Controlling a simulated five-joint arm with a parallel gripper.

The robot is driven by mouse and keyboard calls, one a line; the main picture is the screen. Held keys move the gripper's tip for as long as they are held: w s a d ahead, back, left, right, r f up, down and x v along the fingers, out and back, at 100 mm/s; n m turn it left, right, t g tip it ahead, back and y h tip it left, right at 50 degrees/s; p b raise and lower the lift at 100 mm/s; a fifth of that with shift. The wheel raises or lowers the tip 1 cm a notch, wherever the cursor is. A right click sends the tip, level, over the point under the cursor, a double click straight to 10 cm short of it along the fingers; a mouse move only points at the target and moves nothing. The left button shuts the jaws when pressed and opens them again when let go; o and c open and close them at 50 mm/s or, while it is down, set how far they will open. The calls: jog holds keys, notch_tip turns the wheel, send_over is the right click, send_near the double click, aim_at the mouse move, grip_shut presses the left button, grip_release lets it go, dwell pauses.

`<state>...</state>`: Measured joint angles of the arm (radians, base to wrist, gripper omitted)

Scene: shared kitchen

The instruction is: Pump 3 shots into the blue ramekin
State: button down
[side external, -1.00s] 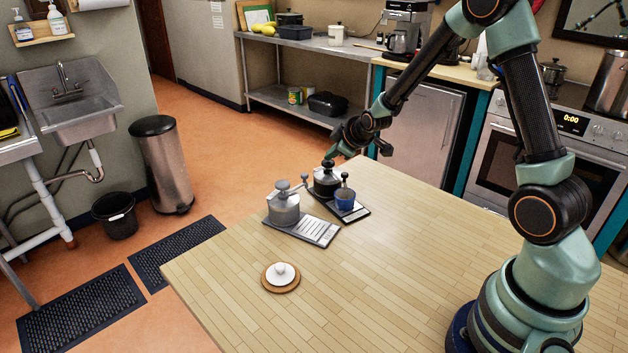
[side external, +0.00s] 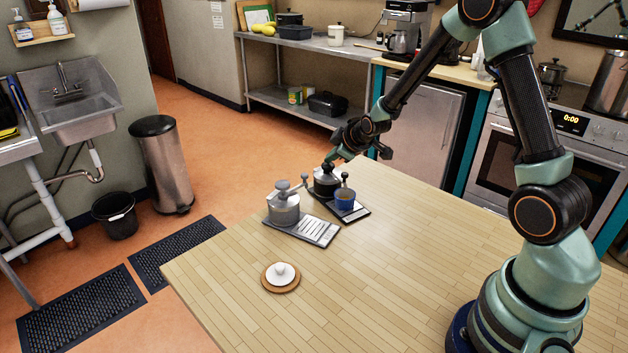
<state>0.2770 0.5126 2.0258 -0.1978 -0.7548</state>
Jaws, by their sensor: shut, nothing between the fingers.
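A dark pump dispenser (side external: 326,184) with a black knob on top stands at the far end of the table on a dark tray (side external: 357,214). The small blue ramekin (side external: 345,202) sits on that tray, to the right of the dispenser and below its spout. A lighter patch shows at the ramekin's top; what is in it is too small to tell. My gripper (side external: 332,158) is shut and empty, pointing down at the dispenser's knob. Its tips are at or just above the knob; contact is hard to make out.
A grey pump dispenser (side external: 284,208) stands nearer on a grey tray (side external: 318,232). A white lidded dish (side external: 281,273) sits on a round wooden board closer still. The table's (side external: 400,270) right and front areas are clear.

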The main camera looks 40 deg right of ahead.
jog(key=shift+r, duration=1.55)
notch_tip(320, 180, up, 6)
jog(key=shift+r, duration=0.1)
dwell(2.3)
send_over(331, 166)
jog(key=shift+f, duration=3.1)
jog(key=shift+f, duration=0.1)
jog(key=shift+d+f, duration=0.1)
jog(key=shift+f, duration=0.25)
